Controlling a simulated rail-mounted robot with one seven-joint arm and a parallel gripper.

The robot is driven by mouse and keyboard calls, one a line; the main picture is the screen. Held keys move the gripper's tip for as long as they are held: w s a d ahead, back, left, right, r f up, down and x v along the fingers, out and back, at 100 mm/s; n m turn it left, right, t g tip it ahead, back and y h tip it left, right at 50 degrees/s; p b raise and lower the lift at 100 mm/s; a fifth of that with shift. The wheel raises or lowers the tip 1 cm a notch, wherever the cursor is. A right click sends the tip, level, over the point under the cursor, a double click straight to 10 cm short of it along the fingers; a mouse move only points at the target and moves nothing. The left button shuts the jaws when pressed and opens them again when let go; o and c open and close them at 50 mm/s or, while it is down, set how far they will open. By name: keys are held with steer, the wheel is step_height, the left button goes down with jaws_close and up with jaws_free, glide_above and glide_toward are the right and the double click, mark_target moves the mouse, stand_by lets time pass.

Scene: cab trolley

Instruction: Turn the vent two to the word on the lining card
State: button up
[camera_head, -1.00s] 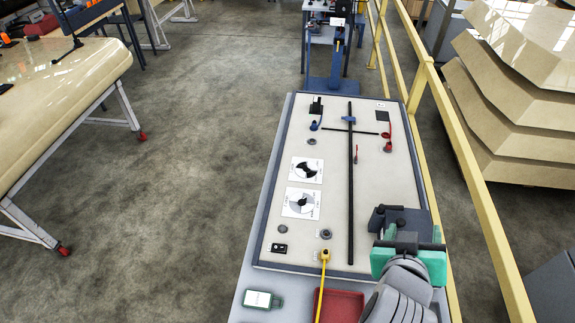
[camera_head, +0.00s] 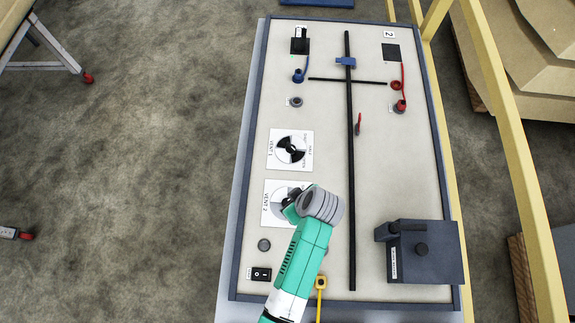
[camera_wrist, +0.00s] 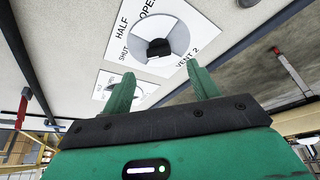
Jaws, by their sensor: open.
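The vent two plate (camera_head: 272,213) is white with a round dial on the pale board, partly hidden under my arm in the head view. In the wrist view the vent two plate (camera_wrist: 187,62) shows SHUT, HALF and OPEN around a grey dial (camera_wrist: 146,33) with a black knob (camera_wrist: 159,47). My gripper (camera_wrist: 158,78) is open, its two green fingers apart and empty, pointing toward the dial. The knob appears between and beyond the fingertips; I cannot tell the gap. I cannot pick out the lining card or read its word.
The vent one plate (camera_head: 291,150) lies just beyond vent two. A dark box with a lever (camera_head: 428,252) stands at the board's right. Black rods (camera_head: 350,180) cross the board. A switch (camera_head: 261,274) sits at lower left. A yellow rail (camera_head: 515,150) runs along the right.

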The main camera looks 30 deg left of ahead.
mark_target(288, 201)
steer(key=b+x, duration=0.1)
steer(key=x, duration=0.6)
steer(key=shift+r, duration=0.1)
steer(key=shift+w, duration=0.1)
steer(key=c, duration=1)
